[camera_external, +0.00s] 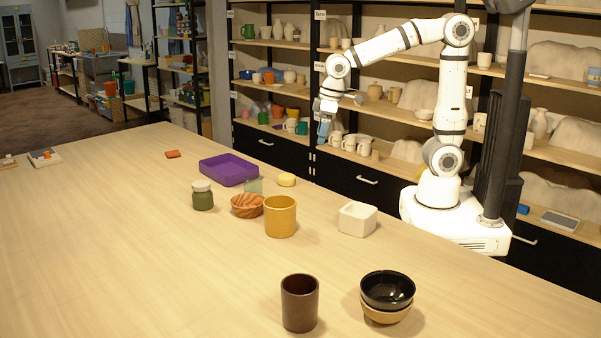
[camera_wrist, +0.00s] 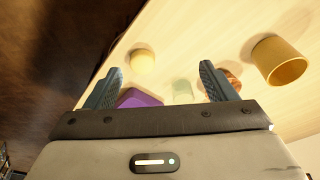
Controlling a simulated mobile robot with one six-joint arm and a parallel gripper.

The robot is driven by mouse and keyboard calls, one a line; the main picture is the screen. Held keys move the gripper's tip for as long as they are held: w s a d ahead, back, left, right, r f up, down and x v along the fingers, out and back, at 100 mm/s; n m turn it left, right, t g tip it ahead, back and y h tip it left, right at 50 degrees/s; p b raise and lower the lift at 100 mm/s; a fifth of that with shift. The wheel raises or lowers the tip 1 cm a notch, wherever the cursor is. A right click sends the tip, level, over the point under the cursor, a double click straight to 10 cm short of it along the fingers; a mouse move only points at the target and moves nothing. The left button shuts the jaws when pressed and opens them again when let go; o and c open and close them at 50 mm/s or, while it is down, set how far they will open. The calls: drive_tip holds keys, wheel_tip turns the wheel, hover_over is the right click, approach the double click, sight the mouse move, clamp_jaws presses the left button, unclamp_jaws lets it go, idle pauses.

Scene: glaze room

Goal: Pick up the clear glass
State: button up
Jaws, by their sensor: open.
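The clear glass (camera_external: 253,186) is a small, pale greenish see-through cup. It stands on the wooden table between the purple tray and the yellow cup, behind the striped wooden bowl. In the wrist view, the clear glass (camera_wrist: 182,90) shows between my two fingers, beyond them and nearer the right one. My gripper (camera_external: 324,127) is raised beyond the table's far edge, in front of the shelves and apart from the glass. In the wrist view, my gripper (camera_wrist: 161,73) has its fingers spread wide with nothing held.
Close around the glass are the purple tray (camera_external: 228,179), a yellow round object (camera_external: 286,180), the striped bowl (camera_external: 247,211), the yellow cup (camera_external: 280,230) and a green jar (camera_external: 202,200). A white square bowl (camera_external: 357,224) stands farther right. The table's left side is mostly clear.

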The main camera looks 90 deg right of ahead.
drive_tip(key=w+a+f, duration=0.2)
drive_tip(key=w+f, duration=0.1)
drive_tip(key=w, duration=0.9)
hover_over(252, 184)
drive_tip(key=d, duration=0.3)
drive_tip(key=s+x, duration=0.1)
drive_tip(key=x, duration=0.5)
drive_tip(key=shift+g, duration=0.3)
wheel_tip(252, 184, down, 7)
drive_tip(key=shift+w+f+p, duration=0.1)
drive_tip(key=shift+w+p, duration=0.05)
drive_tip(key=shift+p, duration=0.55)
